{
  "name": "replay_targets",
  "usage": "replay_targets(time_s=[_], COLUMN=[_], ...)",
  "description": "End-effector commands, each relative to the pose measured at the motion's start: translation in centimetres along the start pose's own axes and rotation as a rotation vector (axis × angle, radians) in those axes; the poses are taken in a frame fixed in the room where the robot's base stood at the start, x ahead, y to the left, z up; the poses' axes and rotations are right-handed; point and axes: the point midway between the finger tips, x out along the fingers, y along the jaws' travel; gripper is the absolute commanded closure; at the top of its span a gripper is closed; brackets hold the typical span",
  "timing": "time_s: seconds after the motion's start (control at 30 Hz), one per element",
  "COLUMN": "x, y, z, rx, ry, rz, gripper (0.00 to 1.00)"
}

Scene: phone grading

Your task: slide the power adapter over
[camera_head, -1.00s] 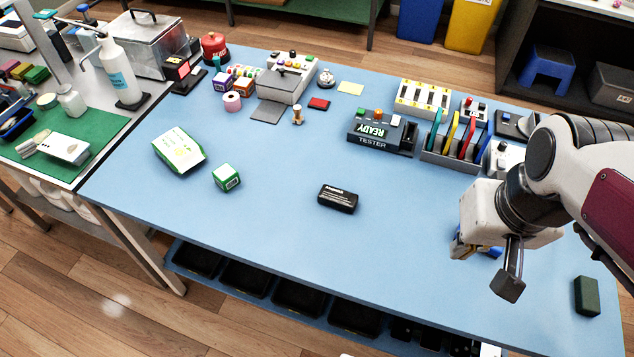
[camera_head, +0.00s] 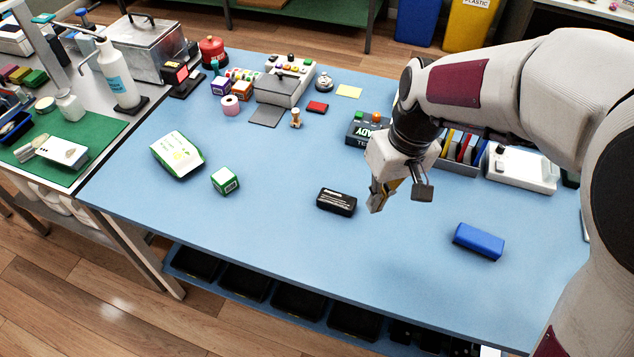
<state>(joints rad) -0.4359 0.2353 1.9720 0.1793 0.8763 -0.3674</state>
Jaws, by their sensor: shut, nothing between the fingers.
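The power adapter, a black block with pale print (camera_head: 337,201), lies flat on the blue table near its middle. My gripper (camera_head: 375,206) is shut and empty, pointing down just to the right of the adapter. A small gap of table shows between the fingertips and the adapter's right end. I cannot tell exactly how high the fingertips are above the table.
A blue block (camera_head: 479,241) lies to the right. A green-and-white cube (camera_head: 225,180) and a green-and-white packet (camera_head: 178,154) lie to the left. My arm partly covers the tester (camera_head: 359,130). The blue table (camera_head: 290,240) is clear around the adapter's left and front.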

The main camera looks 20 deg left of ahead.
Motion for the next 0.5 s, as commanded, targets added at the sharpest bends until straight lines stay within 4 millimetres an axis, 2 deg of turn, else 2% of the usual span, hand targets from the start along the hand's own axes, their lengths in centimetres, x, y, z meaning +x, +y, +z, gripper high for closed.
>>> replay_targets(time_s=[0.5], x=[7.5], y=[-3.8], z=[-8.8], rx=[-0.344], ry=[-0.002], rz=[-0.085], gripper=[1.0])
